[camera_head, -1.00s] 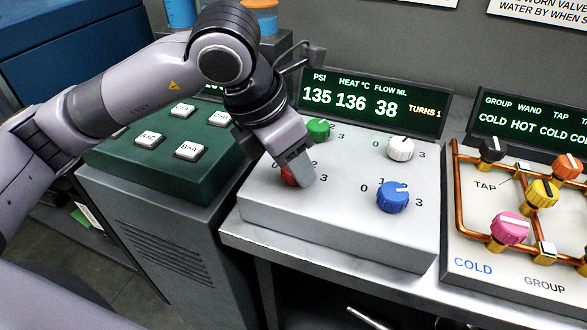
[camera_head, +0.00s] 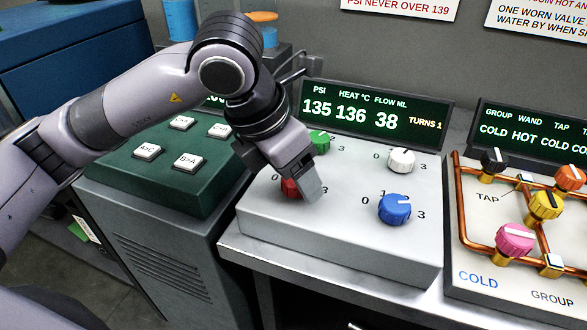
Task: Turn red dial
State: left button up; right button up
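The red dial (camera_head: 289,188) is at the lower left of the white panel (camera_head: 340,240), mostly hidden behind my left gripper. My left gripper (camera_head: 308,190) is down over the dial's right side, with its fingers close to or touching it. I cannot tell whether the fingers grip the dial. The display (camera_head: 375,113) behind the panel reads PSI 135, heat 136, flow 38, and "TURNS 1". My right gripper is not in view.
A green dial (camera_head: 320,142), a white dial (camera_head: 401,160) and a blue dial (camera_head: 394,209) share the panel. A green button box (camera_head: 165,180) stands to the left. Copper pipes (camera_head: 467,200) with coloured valve knobs stand to the right.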

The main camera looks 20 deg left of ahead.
pick_arm(q)
jog(key=v, duration=0.7)
dwell(0.6)
